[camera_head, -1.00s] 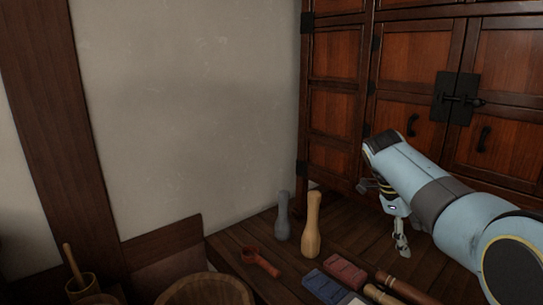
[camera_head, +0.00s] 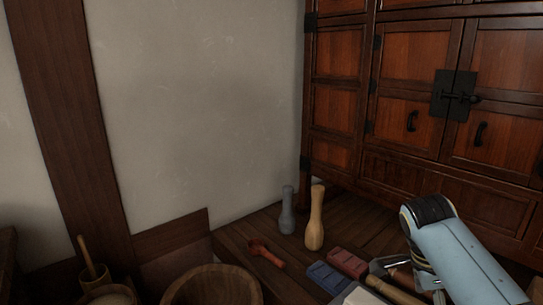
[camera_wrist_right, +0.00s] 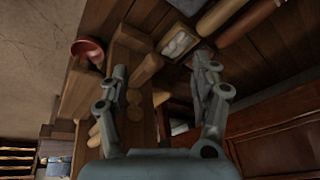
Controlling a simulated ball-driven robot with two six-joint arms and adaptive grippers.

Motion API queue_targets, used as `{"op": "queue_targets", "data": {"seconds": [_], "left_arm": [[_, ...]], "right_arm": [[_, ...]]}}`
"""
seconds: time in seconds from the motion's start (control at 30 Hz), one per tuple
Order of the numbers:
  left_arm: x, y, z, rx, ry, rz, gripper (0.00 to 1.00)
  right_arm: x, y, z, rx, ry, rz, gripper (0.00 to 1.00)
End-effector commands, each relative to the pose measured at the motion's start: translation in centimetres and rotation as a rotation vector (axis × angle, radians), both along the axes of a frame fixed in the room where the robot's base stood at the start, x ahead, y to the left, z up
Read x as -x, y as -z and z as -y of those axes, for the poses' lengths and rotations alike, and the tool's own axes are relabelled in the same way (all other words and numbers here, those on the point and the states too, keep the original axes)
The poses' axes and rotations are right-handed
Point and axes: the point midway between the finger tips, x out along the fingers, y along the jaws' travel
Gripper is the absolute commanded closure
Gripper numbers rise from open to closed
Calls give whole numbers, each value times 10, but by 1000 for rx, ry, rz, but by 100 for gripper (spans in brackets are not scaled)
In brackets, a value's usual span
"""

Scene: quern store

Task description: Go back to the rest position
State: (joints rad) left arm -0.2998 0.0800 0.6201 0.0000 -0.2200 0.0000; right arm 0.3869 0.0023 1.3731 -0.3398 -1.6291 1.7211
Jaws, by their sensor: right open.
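My right arm comes in from the lower right of the head view. Its gripper (camera_head: 432,288) hangs low near the bottom edge, partly hidden by the arm's wrist. In the right wrist view the two fingers of my right gripper (camera_wrist_right: 162,70) stand wide apart with nothing between their tips. Wooden surfaces and pieces lie beyond them. My left gripper is in neither view.
A pale wooden bottle shape (camera_head: 315,220) and a grey one (camera_head: 287,212) stand on the wooden platform. A red-brown scoop (camera_head: 266,254), a blue block (camera_head: 326,278) and a red block (camera_head: 347,263) lie before them. A cabinet (camera_head: 410,90) stands behind.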

Motion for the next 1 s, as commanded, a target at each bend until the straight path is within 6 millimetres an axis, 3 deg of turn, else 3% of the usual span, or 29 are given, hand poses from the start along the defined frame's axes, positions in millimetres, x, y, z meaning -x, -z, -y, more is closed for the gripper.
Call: {"op": "queue_targets", "data": {"seconds": [0.17, 0.3, 0.4, 0.6, 0.93, 1.0], "left_arm": [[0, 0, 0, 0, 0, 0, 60], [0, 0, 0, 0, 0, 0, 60], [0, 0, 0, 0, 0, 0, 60], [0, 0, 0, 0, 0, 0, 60], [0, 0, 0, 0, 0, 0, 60], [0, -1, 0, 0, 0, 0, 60]], "right_arm": [[88, 17, 0, -25, -477, -102, 36], [152, 7, -8, -21, -882, -161, 36], [184, -4, -14, -9, -1093, -186, 36], [231, -28, -26, 22, -1418, -217, 36], [283, -68, -43, 78, -1803, -240, 36], [279, -54, -42, 73, -1804, -246, 36]]}}
